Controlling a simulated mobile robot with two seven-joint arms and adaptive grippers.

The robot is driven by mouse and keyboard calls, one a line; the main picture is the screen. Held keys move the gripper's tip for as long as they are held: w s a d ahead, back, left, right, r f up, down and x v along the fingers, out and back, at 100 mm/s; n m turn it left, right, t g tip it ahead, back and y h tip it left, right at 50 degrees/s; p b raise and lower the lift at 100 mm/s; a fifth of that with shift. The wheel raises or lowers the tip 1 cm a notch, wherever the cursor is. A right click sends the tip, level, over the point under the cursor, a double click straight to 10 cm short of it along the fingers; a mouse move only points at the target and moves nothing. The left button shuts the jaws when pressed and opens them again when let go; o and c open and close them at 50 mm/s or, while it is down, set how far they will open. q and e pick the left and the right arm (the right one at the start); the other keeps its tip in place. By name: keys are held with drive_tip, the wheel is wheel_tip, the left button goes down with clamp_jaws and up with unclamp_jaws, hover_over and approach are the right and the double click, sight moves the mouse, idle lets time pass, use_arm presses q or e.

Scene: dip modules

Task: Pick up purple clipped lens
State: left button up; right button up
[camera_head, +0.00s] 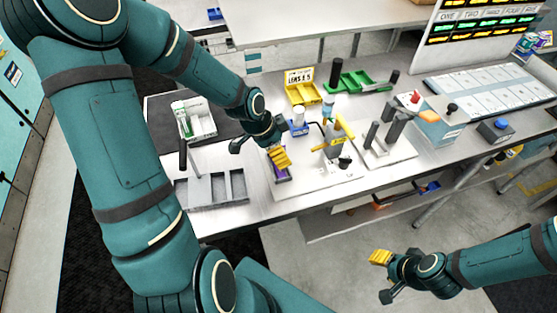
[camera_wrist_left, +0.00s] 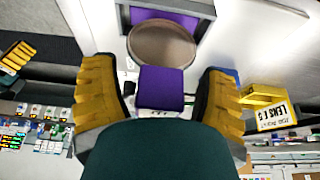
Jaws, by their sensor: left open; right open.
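The purple clipped lens shows in the left wrist view as a purple block (camera_wrist_left: 161,88) with a round brown-grey disc (camera_wrist_left: 162,46) beyond it. More purple shows in a grey-edged holder at the top. In the head view a purple piece (camera_head: 281,175) sits on the white board, partly hidden by a yellow finger. My left gripper (camera_head: 262,152) is open over it; in the wrist view its yellow fingers stand either side of the purple block, with gaps. My right gripper (camera_head: 384,277) is open and empty, low over the floor in front of the bench.
A grey compartment tray (camera_head: 212,190) lies left of the white board. A yellow lens bin (camera_head: 302,92) and a green tray (camera_head: 358,82) stand behind. A post fixture (camera_head: 336,146) with yellow parts and dark upright posts (camera_head: 372,135) stand close on the right.

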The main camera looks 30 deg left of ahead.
use_arm(q)
drive_tip(key=shift+s, duration=0.1)
clamp_jaws()
idle(0.3)
